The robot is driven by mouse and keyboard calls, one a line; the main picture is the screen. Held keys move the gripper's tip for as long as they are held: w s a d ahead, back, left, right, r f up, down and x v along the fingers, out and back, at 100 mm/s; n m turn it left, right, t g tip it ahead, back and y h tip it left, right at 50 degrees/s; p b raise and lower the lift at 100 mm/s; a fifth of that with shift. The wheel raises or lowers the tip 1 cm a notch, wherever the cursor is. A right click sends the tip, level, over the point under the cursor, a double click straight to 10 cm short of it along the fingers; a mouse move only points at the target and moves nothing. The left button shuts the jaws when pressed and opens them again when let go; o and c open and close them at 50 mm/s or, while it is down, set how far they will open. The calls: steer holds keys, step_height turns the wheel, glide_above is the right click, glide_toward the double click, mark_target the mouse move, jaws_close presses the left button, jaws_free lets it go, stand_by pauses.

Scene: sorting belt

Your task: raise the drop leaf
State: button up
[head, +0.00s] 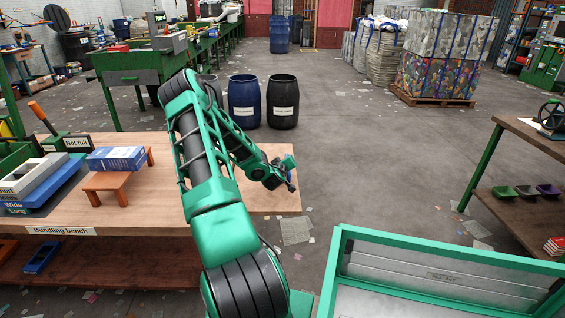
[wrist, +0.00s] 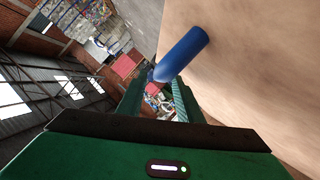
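The light wooden drop leaf (head: 277,202) shows at the right end of the bundling bench. In the head view it looks about level with the bench top, though my arm hides where they join. In the wrist view a pale wooden surface (wrist: 265,70) fills the right side. My gripper (head: 288,180) is at the leaf's right edge.
The bench top (head: 150,200) carries a small wooden stand (head: 108,184) with a blue box (head: 116,158), and trays at the left. Blue and black barrels (head: 244,100) stand behind. A green-framed bin (head: 440,270) is at front right. The floor between bench and right-hand shelf (head: 520,150) is mostly clear.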

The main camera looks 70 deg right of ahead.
steer(key=v, duration=0.9)
steer(key=shift+w+a, duration=0.2)
steer(key=shift+a, duration=0.1)
steer(key=shift+w+a+r, duration=0.1)
steer(key=shift+w+r, duration=0.15)
steer(key=shift+r, duration=0.05)
steer(key=w+a+r+m+y, duration=0.1)
steer(key=w+a+r+y, duration=0.2)
steer(key=a, duration=0.6)
steer(key=w+a+r+y, duration=0.3)
steer(key=w+a, duration=0.1)
steer(key=a, duration=0.5)
steer(key=w+a+r+m+y, duration=0.1)
steer(key=w+a+r+y, duration=0.25)
steer(key=a, duration=0.55)
steer(key=s+a+r+n+y, duration=0.2)
steer(key=s+a+r, duration=0.2)
steer(key=a, duration=0.8)
steer(key=s+a+r+n+g+y, duration=0.1)
steer(key=s+a+r+n+y, duration=0.2)
steer(key=a, duration=0.8)
steer(key=shift+s+a+r, duration=0.35)
steer(key=shift+s+r, duration=0.3)
steer(key=shift+s, duration=0.05)
